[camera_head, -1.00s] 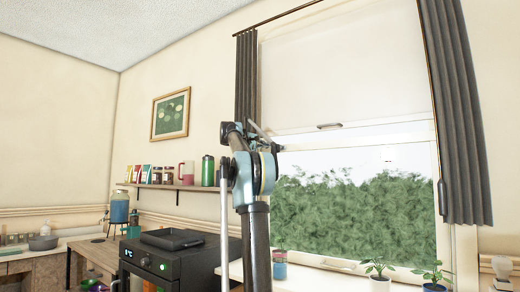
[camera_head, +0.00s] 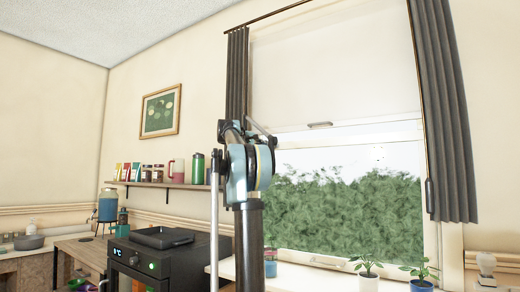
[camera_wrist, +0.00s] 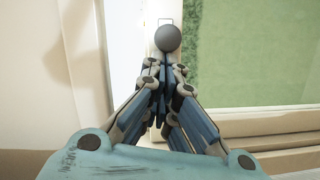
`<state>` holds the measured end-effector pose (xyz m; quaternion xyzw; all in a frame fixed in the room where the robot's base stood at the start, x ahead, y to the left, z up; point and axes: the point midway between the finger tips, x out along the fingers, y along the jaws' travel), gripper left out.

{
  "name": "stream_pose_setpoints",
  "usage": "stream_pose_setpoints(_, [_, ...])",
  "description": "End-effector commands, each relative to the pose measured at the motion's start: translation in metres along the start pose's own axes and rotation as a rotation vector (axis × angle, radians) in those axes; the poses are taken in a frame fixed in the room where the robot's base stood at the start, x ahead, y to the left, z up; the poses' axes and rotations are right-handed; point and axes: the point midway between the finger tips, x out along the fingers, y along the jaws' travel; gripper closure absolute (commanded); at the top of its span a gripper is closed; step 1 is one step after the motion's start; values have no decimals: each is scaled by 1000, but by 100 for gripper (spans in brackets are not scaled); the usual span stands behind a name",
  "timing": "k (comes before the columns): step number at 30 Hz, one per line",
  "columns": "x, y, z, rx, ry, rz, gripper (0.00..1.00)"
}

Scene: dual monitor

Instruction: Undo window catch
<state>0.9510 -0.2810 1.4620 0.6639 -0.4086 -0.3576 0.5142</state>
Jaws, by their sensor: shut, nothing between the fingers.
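The window (camera_head: 345,205) has a pale frame and foliage outside. In the wrist view, a round grey knob (camera_wrist: 167,39) stands by the pale window frame, with a thin metal outline behind it. It may be part of the catch, but I cannot tell for sure. My gripper (camera_wrist: 163,72) is shut and empty, its fingertips just below the knob in that picture. I cannot tell whether they touch it. In the head view, my arm covers the window's left edge, and my gripper cannot be made out.
A blind (camera_head: 335,75) with a small handle (camera_head: 320,125) covers the upper window. Grey curtains (camera_head: 444,110) hang at both sides. Potted plants (camera_head: 368,268) stand on the sill. A black oven (camera_head: 165,270) and a shelf (camera_head: 150,184) with jars are at the left.

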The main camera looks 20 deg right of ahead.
Motion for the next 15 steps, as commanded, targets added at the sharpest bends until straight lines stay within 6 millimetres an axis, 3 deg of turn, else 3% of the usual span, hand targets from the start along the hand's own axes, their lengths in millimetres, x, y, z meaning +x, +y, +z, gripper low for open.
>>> stream_pose_setpoints(4, [3, 3, 14, 0, 0, 0, 100])
stream_pose_setpoints(15, [3, 3, 14, 0, 0, 0, 100])
